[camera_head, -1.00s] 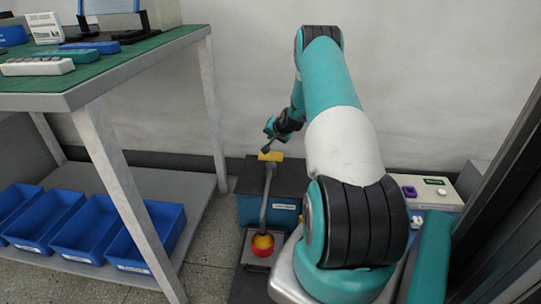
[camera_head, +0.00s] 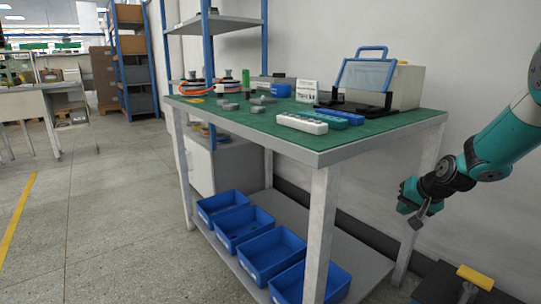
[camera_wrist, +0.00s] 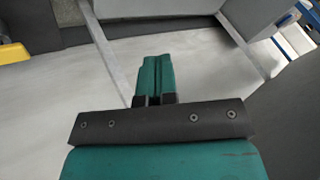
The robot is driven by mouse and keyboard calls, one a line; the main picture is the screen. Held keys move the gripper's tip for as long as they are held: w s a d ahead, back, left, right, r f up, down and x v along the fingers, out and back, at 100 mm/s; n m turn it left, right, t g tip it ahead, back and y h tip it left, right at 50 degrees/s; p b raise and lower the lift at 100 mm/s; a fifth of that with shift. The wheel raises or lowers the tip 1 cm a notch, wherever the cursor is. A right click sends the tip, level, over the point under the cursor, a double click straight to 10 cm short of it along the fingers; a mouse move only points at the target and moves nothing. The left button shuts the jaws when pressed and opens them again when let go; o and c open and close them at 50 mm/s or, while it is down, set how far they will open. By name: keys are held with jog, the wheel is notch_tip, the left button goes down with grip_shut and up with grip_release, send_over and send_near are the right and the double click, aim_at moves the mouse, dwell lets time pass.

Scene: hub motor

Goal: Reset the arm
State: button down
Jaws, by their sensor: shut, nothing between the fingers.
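My arm (camera_head: 500,140) comes in from the right edge of the head view, a teal arm with a dark wrist. My gripper (camera_head: 418,221) hangs at its end, to the right of the green-topped table and beside its right rear leg. It touches nothing that I can see. In the wrist view my gripper (camera_wrist: 152,62) shows its two teal fingers lying together, with nothing between them.
The table (camera_head: 385,128) carries small parts and a clear-lidded stand (camera_head: 365,76). Blue bins (camera_head: 270,254) sit on its lower shelf. A yellow handle (camera_head: 475,277) is at lower right, below my gripper. Open floor (camera_head: 110,210) lies left.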

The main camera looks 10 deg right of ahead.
jog(key=s+a+r+n+g+y, duration=0.15)
jog(key=s+a+r+n, duration=0.45)
jog(key=a, duration=0.6)
jog(key=s+a+r+n+g+y, duration=0.15)
jog(key=s+a+r, duration=0.25)
jog(key=s+a, duration=0.55)
jog(key=s+a+r+n+g+p, duration=0.1)
jog(key=s+a+n+g, duration=0.15)
jog(key=s+a, duration=0.45)
jog(key=s+a+r+n+g, duration=0.2)
jog(key=s+a+n, duration=0.15)
jog(key=s, duration=0.65)
notch_tip(320, 180, up, 38)
jog(key=p, duration=3.8)
jog(key=shift+d+f, duration=0.15)
jog(key=shift+d, duration=0.1)
jog(key=shift+t, duration=0.25)
